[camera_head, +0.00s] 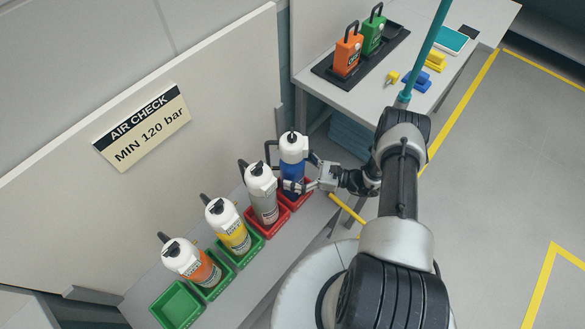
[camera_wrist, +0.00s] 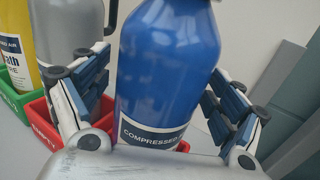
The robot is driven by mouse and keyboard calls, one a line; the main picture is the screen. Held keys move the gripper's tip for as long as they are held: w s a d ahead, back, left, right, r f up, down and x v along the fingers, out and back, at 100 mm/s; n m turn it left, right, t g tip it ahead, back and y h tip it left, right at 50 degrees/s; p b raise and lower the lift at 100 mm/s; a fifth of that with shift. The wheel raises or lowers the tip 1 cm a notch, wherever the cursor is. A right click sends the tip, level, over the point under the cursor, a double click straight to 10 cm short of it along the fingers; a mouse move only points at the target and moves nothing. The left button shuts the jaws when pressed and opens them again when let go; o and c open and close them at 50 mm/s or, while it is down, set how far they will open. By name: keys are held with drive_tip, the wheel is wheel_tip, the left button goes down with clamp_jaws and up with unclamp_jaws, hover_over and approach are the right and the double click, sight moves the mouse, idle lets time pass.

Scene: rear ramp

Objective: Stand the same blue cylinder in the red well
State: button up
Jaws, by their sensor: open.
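The blue cylinder (camera_head: 291,177) has a white top and black handle and stands upright at the right end of the row in the head view. Its base is at a red well (camera_head: 302,203) and appears to be inside it, though the base is mostly hidden. In the wrist view the blue cylinder (camera_wrist: 168,75), labelled compressed air, fills the middle. My gripper (camera_head: 303,175) is open around it, with one finger on each side. In the wrist view the right finger seems clear of the body; contact on the left is unclear.
A grey cylinder (camera_head: 264,203) stands close to the left in another red well (camera_head: 279,226). Yellow (camera_head: 235,239) and orange (camera_head: 207,274) cylinders stand in green wells. A green well (camera_head: 176,306) at the left end is empty. A wall panel (camera_head: 230,100) rises behind; a table (camera_head: 370,98) stands at the back right.

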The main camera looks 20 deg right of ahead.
drive_tip(key=v, duration=1.2)
drive_tip(key=shift+f, duration=0.1)
